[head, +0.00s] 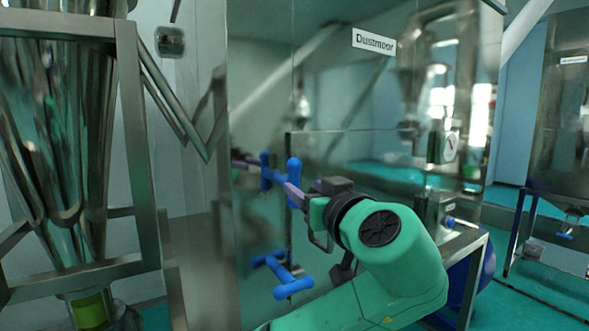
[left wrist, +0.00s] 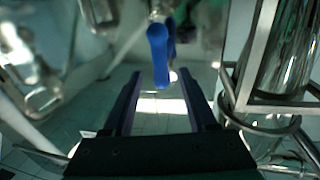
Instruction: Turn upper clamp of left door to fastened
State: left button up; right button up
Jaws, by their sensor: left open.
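The upper clamp (head: 267,172) is a blue handle on the metal door panel (head: 345,152), with a crossbar between two upright ends. A second blue clamp (head: 282,274) sits lower on the same side. My left gripper (head: 289,188) reaches in from the right, its purple finger close beside the upper clamp. In the left wrist view the two dark fingers of my left gripper (left wrist: 160,78) are apart. A blue handle (left wrist: 158,45) stands just beyond the fingertips, roughly centred between them. I cannot tell whether they touch it. My right gripper is not in view.
A steel hopper (head: 70,130) in a metal frame (head: 147,180) stands close on the left. The Dustmoor label (head: 373,41) is on the cabinet above. Another machine (head: 560,110) stands at the far right.

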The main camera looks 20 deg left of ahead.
aim_at(295, 180)
pick_arm(q)
jog(key=p+x, duration=0.2)
jog(key=x, duration=0.4)
jog(key=shift+s+r, duration=0.1)
jog(key=shift+r, duration=0.1)
jog(key=shift+w+a+f, duration=0.2)
jog(key=shift+w+a, duration=0.1)
jog(key=shift+w, duration=0.1)
grip_shut()
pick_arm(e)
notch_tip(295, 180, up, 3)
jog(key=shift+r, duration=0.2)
